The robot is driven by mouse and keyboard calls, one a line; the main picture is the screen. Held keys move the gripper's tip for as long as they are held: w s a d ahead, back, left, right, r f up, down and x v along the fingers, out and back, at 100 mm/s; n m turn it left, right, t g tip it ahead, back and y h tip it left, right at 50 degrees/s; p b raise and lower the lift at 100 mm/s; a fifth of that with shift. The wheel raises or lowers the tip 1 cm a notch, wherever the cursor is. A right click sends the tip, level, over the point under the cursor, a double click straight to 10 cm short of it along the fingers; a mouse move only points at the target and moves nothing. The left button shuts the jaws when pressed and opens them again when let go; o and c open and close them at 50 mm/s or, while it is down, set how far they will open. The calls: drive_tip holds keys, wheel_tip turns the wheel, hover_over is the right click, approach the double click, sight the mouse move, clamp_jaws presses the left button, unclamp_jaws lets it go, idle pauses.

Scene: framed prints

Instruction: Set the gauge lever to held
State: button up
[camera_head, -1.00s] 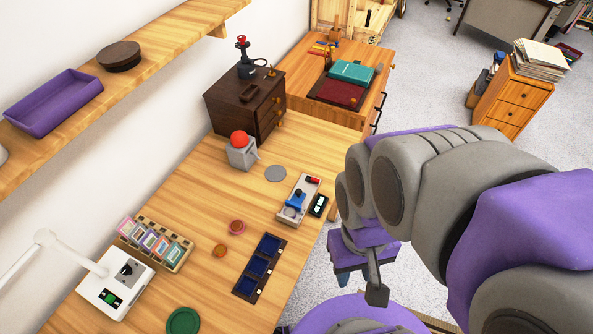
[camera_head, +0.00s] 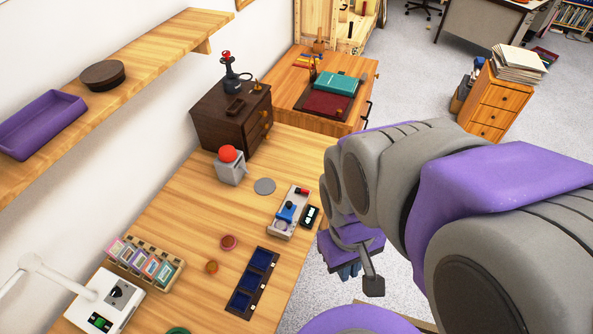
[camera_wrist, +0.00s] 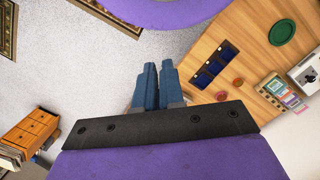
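A grey device with a blue lever part and a red piece (camera_head: 288,212) lies on the wooden bench, with a small black display (camera_head: 310,216) beside it. It looks like the gauge, but its lever setting is too small to read. My gripper (camera_head: 350,270) hangs off the bench's right edge, apart from the device and partly behind my arm. In the wrist view, its two blue fingers (camera_wrist: 158,64) lie side by side with hardly any gap and nothing between them. The device does not show in the wrist view.
A grey block with a red ball (camera_head: 229,166), a grey disc (camera_head: 264,186), a blue-celled tray (camera_head: 253,284) and a rack of small frames (camera_head: 146,262) stand on the bench. A white box (camera_head: 104,302) is at front left. A shelf (camera_head: 150,60) overhangs the left side.

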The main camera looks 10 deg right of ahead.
drive_tip(key=w+d+f+n, duration=0.1)
drive_tip(key=w+n, duration=0.1)
drive_tip(key=w, duration=0.2)
drive_tip(key=w+d+f+n+t+h, duration=0.1)
drive_tip(key=w+f+n, duration=0.1)
drive_tip(key=w, duration=0.1)
drive_tip(key=w+d+f+n+h, duration=0.1)
drive_tip(key=w+n, duration=0.1)
drive_tip(key=w, duration=0.2)
drive_tip(key=shift+w+d+f+n, duration=0.2)
drive_tip(key=shift+w+d+n, duration=0.1)
drive_tip(key=shift+w+n, duration=0.1)
clamp_jaws()
drive_tip(key=w+a+f+n+t, duration=0.2)
drive_tip(key=w+f+n, duration=0.8)
drive_tip(key=w, duration=0.1)
drive_tip(key=w+a+f+n+t+b, duration=0.1)
drive_tip(key=w+a+f+n+t, duration=0.1)
drive_tip(key=w+f+n, duration=0.8)
drive_tip(key=shift+w+a+f+n, duration=0.15)
drive_tip(key=shift+w+a+n, duration=0.15)
drive_tip(key=shift+w+a, duration=0.1)
